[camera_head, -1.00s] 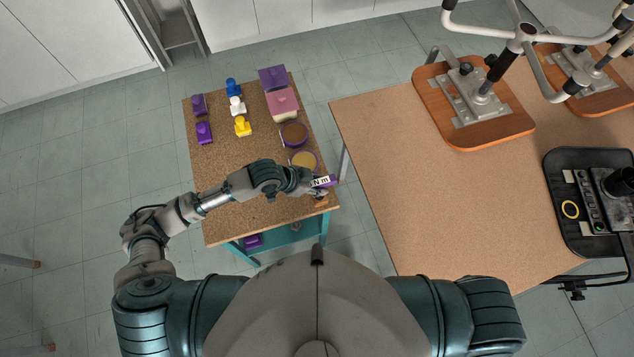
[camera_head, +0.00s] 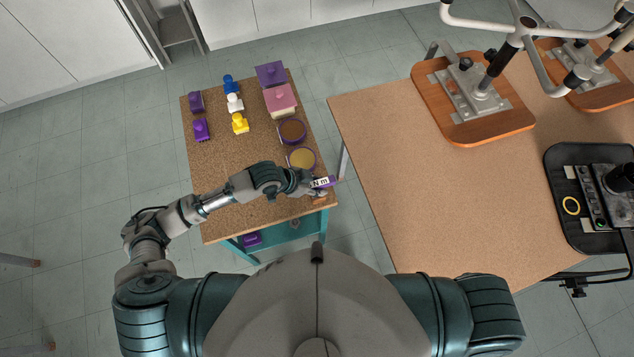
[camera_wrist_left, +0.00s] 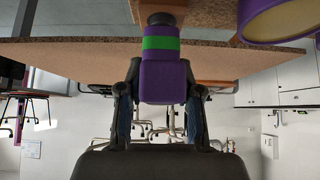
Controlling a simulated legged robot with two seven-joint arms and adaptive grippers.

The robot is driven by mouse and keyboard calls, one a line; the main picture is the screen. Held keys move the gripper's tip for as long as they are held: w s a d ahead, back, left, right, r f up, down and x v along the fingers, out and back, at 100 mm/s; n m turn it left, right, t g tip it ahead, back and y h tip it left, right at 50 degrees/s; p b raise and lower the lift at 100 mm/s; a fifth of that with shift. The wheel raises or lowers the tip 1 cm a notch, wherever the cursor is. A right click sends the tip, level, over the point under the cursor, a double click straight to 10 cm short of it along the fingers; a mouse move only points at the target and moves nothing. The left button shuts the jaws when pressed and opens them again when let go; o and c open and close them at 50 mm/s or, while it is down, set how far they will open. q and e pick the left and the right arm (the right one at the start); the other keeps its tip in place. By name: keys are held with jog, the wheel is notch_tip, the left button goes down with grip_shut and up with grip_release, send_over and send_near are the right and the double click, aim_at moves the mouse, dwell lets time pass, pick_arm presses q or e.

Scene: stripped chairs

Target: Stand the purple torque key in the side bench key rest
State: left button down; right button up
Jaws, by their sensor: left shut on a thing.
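The purple torque key (camera_head: 323,182) is in my left gripper (camera_head: 312,184), at the near right corner of the cork-topped side bench (camera_head: 225,215). In the left wrist view the key (camera_wrist_left: 163,82) shows a purple body with a green band and a dark end. My left gripper (camera_wrist_left: 163,100) is shut on it, one finger at each side. A small wooden block (camera_head: 320,201), perhaps the key rest, is partly hidden below the gripper. A wooden piece (camera_wrist_left: 200,14) shows beside the key's dark end; I cannot tell whether they touch. My right gripper is not in view.
Several purple, blue, white, yellow and pink pieces stand farther back.

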pick_arm(q)
jog(key=shift+d+f, duration=0.1)
jog(key=shift+f, duration=0.05)
jog(key=c, duration=0.7)
grip_release()
jog(key=shift+a, duration=0.3)
jog(key=v, duration=1.1)
jog(key=shift+r, duration=0.3)
jog(key=shift+s+a, duration=0.1)
